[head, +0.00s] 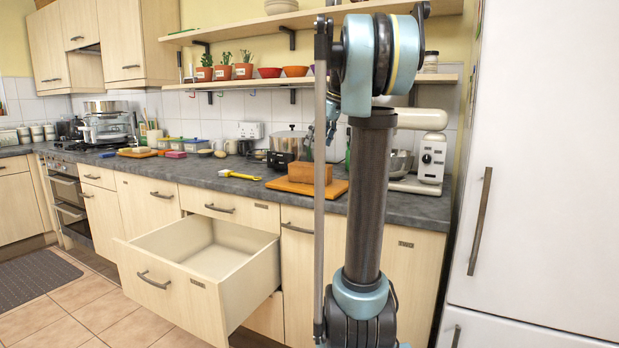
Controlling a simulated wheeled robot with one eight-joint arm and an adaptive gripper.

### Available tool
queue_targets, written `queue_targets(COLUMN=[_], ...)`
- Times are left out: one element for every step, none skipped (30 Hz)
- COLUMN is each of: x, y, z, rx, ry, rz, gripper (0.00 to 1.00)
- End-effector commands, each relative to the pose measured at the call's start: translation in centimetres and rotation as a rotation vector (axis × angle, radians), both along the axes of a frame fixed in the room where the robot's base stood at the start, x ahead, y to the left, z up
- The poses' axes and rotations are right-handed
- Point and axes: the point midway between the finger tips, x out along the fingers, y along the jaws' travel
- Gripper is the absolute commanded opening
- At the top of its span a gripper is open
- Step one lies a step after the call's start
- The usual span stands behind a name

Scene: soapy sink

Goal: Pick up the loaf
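A brown, block-shaped loaf (300,173) lies on an orange-brown wooden board (298,188) on the grey counter. My upright arm link and a thin rod stand in front of it and hide part of the loaf and board. What looks like my gripper (332,130) shows small and partly hidden between the rod and the arm column, above the loaf in the picture. Its fingers are too small and covered to tell whether they are open or shut, or how far they are from the loaf.
An open, empty-looking drawer (215,255) juts out below the counter. A yellow-handled brush (240,175) lies left of the board. A black toaster (284,158) stands behind the loaf, and a cream stand mixer (430,155) to the right. A shelf (290,82) runs above.

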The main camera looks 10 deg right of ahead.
Motion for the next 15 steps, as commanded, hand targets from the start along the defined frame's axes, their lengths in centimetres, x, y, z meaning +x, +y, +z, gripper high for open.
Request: queue_targets(x=[1.3,1.9,2.5,2.9,3.3,3.6,3.9,4.1,4.3,4.4,4.5,4.6,4.7,4.7,4.9], y=[-0.4,-0.6,-0.7,-0.8,-0.9,-1.0,-1.0,-1.1,-1.1,-1.0,-1.0,-0.8,-0.7,-0.5,-0.3], z=[0.6,0.9,1.2,1.4,1.6,1.8,1.9,1.9,1.8,1.7,1.5,1.0,0.6,0.2,-0.5], rx=[0.003,0.004,0.007,0.008,0.01,0.011,0.011,0.012,0.012,0.013,0.012,0.012,0.012,0.012,0.011], ry=[-0.008,-0.013,-0.019,-0.024,-0.027,-0.031,-0.034,-0.035,-0.037,-0.037,-0.038,-0.038,-0.038,-0.038,-0.039], rz=[0.021,0.034,0.049,0.059,0.068,0.077,0.083,0.087,0.09,0.093,0.095,0.095,0.096,0.096,0.095], gripper=[0.8,0.8,0.8,0.8,0.8,0.8,0.8,0.8,0.8,0.8,0.8,0.8,0.8,0.8,0.8])
